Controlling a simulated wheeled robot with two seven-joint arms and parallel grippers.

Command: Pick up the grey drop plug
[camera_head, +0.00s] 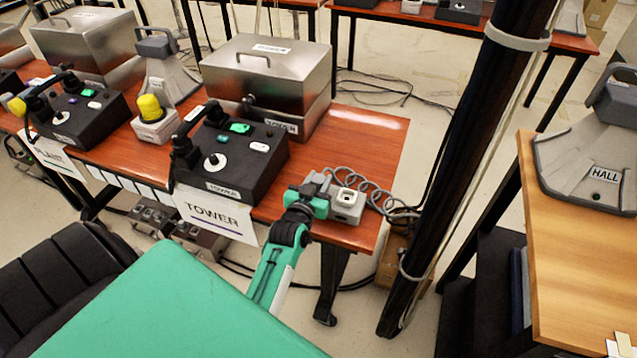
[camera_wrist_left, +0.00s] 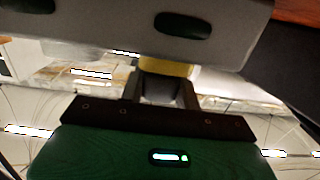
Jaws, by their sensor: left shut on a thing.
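The grey drop plug (camera_head: 317,179) is at the front right of the reddish-brown table, at the tip of my left gripper (camera_head: 312,190). My left gripper is shut on it; the fingers partly hide it. A coiled grey cord (camera_head: 368,186) runs from beside the plug to the right. A grey socket box (camera_head: 347,205) sits just right of the gripper. The left wrist view shows a large grey body (camera_wrist_left: 215,25) with dark oval openings and a yellow band (camera_wrist_left: 166,68) close to the gripper; I cannot tell exactly which part this is. My right gripper is not in view.
A black control box labelled TOWER (camera_head: 232,160) stands left of the gripper, with a metal case (camera_head: 265,85) behind. A dark post (camera_head: 460,150) rises to the right. A wooden table (camera_head: 575,270) at far right holds a grey device labelled HALL (camera_head: 590,165).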

